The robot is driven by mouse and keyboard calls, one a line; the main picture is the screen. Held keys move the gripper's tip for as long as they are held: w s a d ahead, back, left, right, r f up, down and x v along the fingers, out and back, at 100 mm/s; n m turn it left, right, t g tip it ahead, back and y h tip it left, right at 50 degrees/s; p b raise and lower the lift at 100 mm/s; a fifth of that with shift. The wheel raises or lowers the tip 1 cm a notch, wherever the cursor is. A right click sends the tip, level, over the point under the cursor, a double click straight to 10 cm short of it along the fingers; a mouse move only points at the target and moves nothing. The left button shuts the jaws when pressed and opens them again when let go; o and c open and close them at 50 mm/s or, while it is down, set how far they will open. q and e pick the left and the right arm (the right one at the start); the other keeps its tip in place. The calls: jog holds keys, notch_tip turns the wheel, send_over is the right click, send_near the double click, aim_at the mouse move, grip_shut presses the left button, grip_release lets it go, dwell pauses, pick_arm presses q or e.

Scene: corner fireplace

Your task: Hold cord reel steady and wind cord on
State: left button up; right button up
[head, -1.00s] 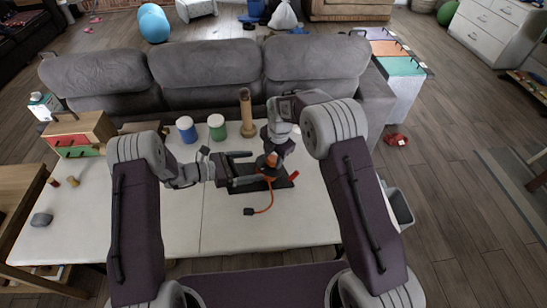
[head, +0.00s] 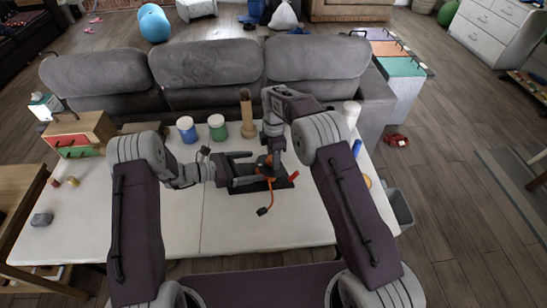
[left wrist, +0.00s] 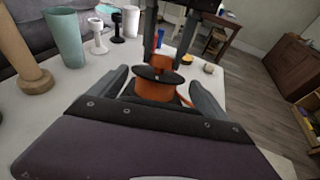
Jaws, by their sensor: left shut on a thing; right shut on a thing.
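The cord reel (head: 265,166) stands on the white table on a dark base (head: 286,183). The left wrist view shows its orange drum (left wrist: 155,88) under a dark disc. My left gripper (head: 248,168) comes in from the left, its fingers on both sides of the drum, shut on the reel. My right gripper (head: 272,148) reaches down from above, shut on a small part at the reel's top, probably the crank knob, mostly hidden by the fingers. The orange cord (head: 271,192) hangs from the reel toward the front, ending in a dark plug (head: 262,211) on the table.
A blue jar (head: 187,130), a green jar (head: 217,128) and a brown wooden post (head: 247,115) stand behind the reel. A wooden box with drawers (head: 85,130) and a grey stone (head: 42,219) are at the left. The white table (head: 175,230) is clear in front.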

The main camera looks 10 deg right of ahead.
jog(key=shift+w+m+g, duration=0.15)
jog(key=shift+m+g, duration=0.35)
jog(key=shift+m, duration=1.1)
jog(key=o, duration=1.4)
jog(key=shift+c, duration=0.2)
